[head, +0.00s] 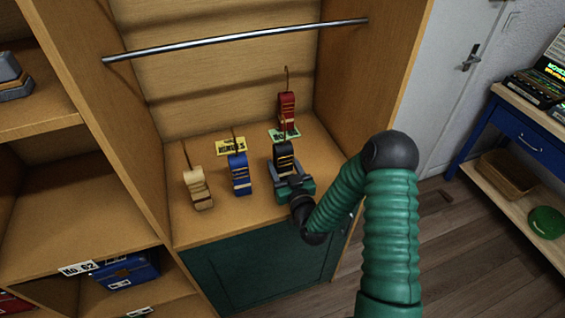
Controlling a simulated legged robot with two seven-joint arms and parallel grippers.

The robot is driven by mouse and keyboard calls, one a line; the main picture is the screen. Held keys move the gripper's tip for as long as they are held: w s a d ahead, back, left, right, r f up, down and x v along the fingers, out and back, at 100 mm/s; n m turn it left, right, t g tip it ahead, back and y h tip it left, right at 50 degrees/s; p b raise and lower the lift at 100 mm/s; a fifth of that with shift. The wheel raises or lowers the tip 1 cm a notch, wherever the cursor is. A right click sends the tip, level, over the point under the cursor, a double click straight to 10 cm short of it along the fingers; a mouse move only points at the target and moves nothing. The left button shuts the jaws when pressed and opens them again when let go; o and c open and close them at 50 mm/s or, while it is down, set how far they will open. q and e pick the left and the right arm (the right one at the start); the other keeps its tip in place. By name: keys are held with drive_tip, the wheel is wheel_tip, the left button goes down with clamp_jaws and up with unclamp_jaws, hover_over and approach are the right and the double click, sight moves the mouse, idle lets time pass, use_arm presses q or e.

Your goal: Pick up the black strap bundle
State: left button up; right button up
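The black strap bundle (284,158), with light bands, is on the wooden cabinet shelf, right of the blue strap bundle (239,175). My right gripper (286,177) is at the lower front of the black bundle and hides its base. The fingertips are too small and covered to show whether they are closed on it. A cream strap bundle (197,188) stands at the left, and a red one (286,110) stands farther back. My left gripper is out of view.
A metal rail (240,40) crosses above the shelf. Yellow (231,146) and green (283,134) labels lie behind the bundles. The cabinet's side panels bound the shelf. A blue table (521,131) stands at the right.

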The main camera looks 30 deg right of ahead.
drive_tip(key=shift+d, duration=0.1)
clamp_jaws()
